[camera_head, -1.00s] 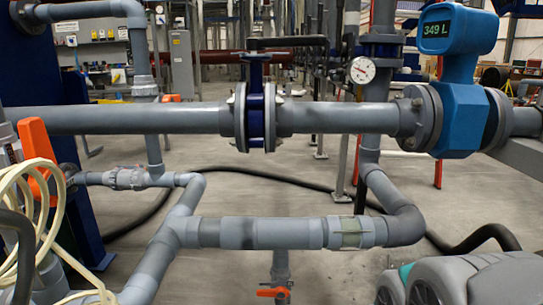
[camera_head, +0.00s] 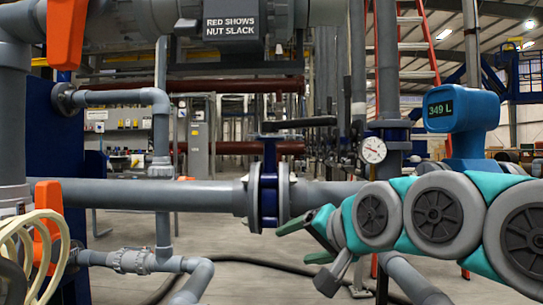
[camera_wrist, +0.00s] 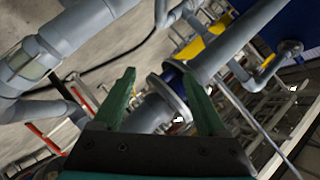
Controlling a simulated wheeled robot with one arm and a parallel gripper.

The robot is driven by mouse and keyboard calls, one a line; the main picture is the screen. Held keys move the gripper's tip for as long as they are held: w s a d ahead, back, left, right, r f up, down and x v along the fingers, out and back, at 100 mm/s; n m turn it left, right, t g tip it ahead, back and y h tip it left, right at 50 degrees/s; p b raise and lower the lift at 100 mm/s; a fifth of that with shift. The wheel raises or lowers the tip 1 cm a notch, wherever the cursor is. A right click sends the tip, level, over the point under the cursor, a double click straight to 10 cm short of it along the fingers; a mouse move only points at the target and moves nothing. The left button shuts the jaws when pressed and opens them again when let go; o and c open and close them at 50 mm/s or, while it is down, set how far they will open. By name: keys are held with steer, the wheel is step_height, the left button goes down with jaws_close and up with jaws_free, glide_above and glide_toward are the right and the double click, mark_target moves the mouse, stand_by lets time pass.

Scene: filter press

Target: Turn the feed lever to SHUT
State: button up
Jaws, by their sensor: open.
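A black lever (camera_head: 287,130) sits on top of a blue flanged valve (camera_head: 268,190) in the middle of the head view. It lies about level, pointing right along the grey pipe; I take it for the feed lever, though no label or SHUT mark is readable. My gripper (camera_head: 300,243) is open and empty, right of the valve and below the lever, apart from the lever in the picture. In the wrist view, its green fingers (camera_wrist: 160,72) are spread, with the flanged valve (camera_wrist: 165,98) showing between and beyond them. The lever is not clear there.
Orange handles (camera_head: 66,30) (camera_head: 47,222) and cream hose coils (camera_head: 35,250) are at the left. A pressure gauge (camera_head: 372,150) and a blue meter reading 349 L (camera_head: 462,112) stand right, partly behind my arm. A dark labelled unit (camera_head: 230,25) hangs at the top.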

steer(key=w+d+r+m+t+y+b, duration=0.2)
steer(key=w+r+m+t, duration=0.15)
steer(key=r, duration=0.75)
steer(key=m+t+b, duration=0.1)
steer(key=m+t, duration=0.3)
steer(key=m, duration=0.1)
glide_toward(322, 120)
steer(key=w, duration=0.3)
steer(key=shift+a+f+y, duration=0.1)
steer(key=shift+f+y, duration=0.15)
steer(key=shift+y, duration=0.15)
steer(key=shift+w+r, duration=0.15)
steer(key=shift+r, duration=0.15)
steer(key=p+x, duration=0.5)
steer(key=x, duration=0.2)
steer(key=shift+w+a+r, duration=0.1)
steer(key=shift+w+r, duration=0.05)
steer(key=shift+w, duration=0.05)
steer(key=shift+w+a+p, duration=0.15)
steer(key=shift+w+p, duration=0.15)
steer(key=shift+w, duration=0.2)
steer(key=c, duration=0.9)
steer(key=p, duration=0.3)
steer(key=shift+r, duration=0.1)
steer(key=shift+c, duration=0.3)
